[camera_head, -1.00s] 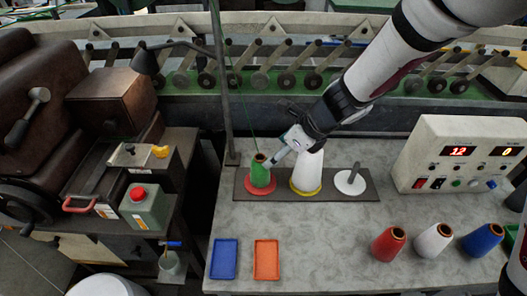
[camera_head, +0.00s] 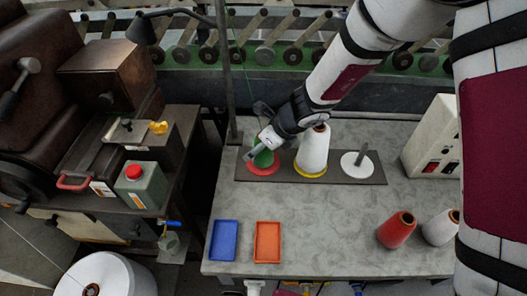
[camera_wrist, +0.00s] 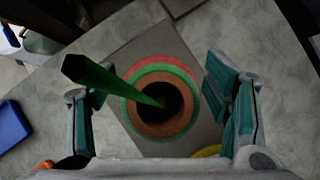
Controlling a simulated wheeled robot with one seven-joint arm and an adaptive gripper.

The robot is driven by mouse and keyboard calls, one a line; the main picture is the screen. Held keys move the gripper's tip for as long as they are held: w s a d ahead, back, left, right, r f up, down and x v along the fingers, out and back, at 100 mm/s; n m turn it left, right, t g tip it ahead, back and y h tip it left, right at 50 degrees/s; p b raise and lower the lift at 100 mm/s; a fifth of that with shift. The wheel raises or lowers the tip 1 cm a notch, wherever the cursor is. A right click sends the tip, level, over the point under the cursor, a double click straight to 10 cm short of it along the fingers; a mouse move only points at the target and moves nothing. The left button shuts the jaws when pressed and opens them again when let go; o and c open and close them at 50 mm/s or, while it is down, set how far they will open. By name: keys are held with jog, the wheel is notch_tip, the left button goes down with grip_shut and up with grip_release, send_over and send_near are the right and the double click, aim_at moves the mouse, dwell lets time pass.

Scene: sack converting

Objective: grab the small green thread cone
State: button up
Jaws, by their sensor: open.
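The small green thread cone (camera_head: 263,158) stands upright on a red disc (camera_head: 262,170) at the left end of a dark base strip. In the wrist view I look down on the cone's brown top and dark hole (camera_wrist: 160,102), with its green rim around it. A green thread (camera_wrist: 105,77) rises from it. My gripper (camera_head: 262,148) is at the cone's top and partly hides it in the head view. In the wrist view my gripper (camera_wrist: 162,108) is open, its teal-padded fingers on either side of the cone and apart from it.
A tall white cone (camera_head: 314,150) on a yellow disc stands just right of it, then a white disc with a bare peg (camera_head: 360,161). A vertical pole (camera_head: 226,80) rises at the left. Blue (camera_head: 225,240) and orange (camera_head: 267,242) trays and a red cone (camera_head: 397,230) lie nearer the front.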

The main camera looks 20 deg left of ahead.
jog(key=shift+w+a+f, duration=0.1)
jog(key=shift+a+f, duration=0.2)
jog(key=shift+f, duration=0.25)
jog(key=c, duration=1.5)
jog(key=shift+o, duration=0.2)
jog(key=shift+r, duration=0.1)
